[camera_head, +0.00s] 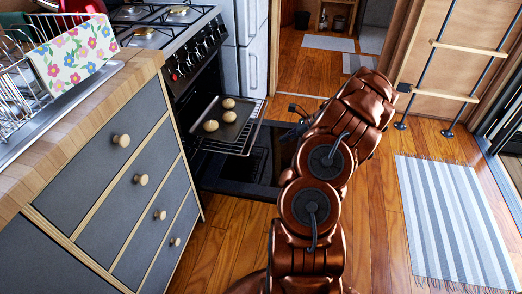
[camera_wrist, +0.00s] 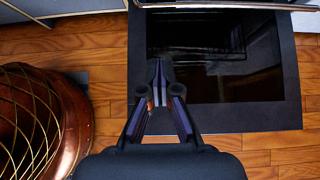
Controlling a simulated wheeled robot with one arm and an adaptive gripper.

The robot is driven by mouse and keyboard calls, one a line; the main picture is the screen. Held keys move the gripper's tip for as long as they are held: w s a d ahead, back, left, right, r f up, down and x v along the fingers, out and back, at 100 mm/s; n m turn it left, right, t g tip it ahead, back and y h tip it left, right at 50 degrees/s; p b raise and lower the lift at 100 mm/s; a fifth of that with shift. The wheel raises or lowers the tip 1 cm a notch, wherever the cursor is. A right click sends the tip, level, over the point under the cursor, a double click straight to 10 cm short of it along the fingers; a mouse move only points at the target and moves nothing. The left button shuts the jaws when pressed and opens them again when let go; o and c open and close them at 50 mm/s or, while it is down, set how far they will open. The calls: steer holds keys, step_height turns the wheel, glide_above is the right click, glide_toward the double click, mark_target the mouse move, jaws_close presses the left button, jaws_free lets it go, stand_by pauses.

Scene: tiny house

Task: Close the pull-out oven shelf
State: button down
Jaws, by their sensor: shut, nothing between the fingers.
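The oven shelf (camera_head: 247,143) is a wire rack sticking out of the open oven (camera_head: 190,75) in the head view. It bears a dark baking tray (camera_head: 204,135) with three round buns. The dropped oven door (camera_head: 268,172) lies low and flat below the shelf; its dark glass (camera_wrist: 225,75) fills much of the wrist view. A thin strip, likely the shelf's front edge (camera_wrist: 215,4), crosses the top of the wrist view. My gripper (camera_wrist: 158,70) is shut and empty, above the door and apart from that strip. In the head view my arm partly hides it, right of the shelf.
Grey drawers (camera_head: 120,190) with round knobs stand left of the oven. A white fridge (camera_head: 243,50) stands behind it. A striped rug (camera_head: 455,220) lies on the wooden floor at right, near a ladder (camera_head: 435,65).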

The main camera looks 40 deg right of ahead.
steer(key=r+b+x, duration=0.1)
steer(key=x, duration=0.5)
steer(key=w+a+r+b+x, duration=0.1)
steer(key=b+x, duration=0.1)
steer(key=x, duration=0.4)
steer(key=shift+w+f, duration=0.3)
steer(key=shift+w, duration=0.2)
steer(key=shift+w+a, duration=0.1)
steer(key=shift+a, duration=0.05)
